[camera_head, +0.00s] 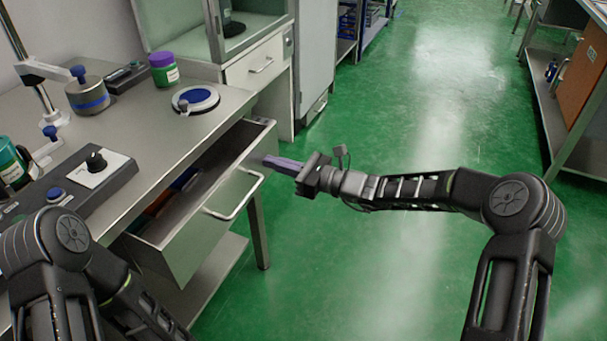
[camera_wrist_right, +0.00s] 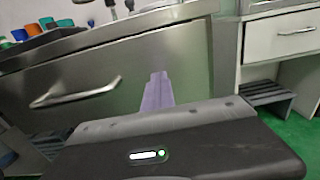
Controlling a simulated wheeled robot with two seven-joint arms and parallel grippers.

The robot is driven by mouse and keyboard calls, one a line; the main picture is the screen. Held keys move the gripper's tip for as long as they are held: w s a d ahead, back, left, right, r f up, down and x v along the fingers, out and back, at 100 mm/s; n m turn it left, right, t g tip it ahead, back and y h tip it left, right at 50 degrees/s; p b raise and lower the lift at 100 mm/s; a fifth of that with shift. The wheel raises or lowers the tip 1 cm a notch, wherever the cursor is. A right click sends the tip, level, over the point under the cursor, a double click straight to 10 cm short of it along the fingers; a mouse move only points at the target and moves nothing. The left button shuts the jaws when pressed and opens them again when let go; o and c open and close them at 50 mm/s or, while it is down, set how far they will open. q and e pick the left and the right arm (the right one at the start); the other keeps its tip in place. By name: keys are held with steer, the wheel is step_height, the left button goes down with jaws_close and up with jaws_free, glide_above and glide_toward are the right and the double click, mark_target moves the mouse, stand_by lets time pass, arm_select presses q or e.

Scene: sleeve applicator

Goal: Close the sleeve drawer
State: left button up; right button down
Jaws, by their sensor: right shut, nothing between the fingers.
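The sleeve drawer (camera_head: 213,220) is a grey metal drawer under the steel bench, and it stands pulled out with its inside showing. Its bar handle (camera_head: 236,198) is on the front panel. The drawer front also shows in the right wrist view (camera_wrist_right: 120,75), with the handle (camera_wrist_right: 75,95) at the left. My right gripper (camera_head: 268,160) is shut and empty, its purple fingers pointing at the far end of the drawer front, close to it. The fingers (camera_wrist_right: 157,90) show against the front panel in the wrist view; I cannot tell whether they touch. My left gripper is out of view.
The steel bench (camera_head: 150,145) carries a purple-lidded jar (camera_head: 163,70), a round blue-topped plate (camera_head: 196,99), and a control box with a knob (camera_head: 85,185). A white drawer cabinet (camera_head: 262,65) stands beyond. Green floor (camera_head: 400,130) is open to the right.

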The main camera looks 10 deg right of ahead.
steer(key=b+x, duration=0.1)
steer(key=x, duration=0.8)
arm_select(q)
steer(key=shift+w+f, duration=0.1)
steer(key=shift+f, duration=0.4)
arm_select(e)
steer(key=shift+r, duration=0.2)
steer(key=shift+d, duration=0.1)
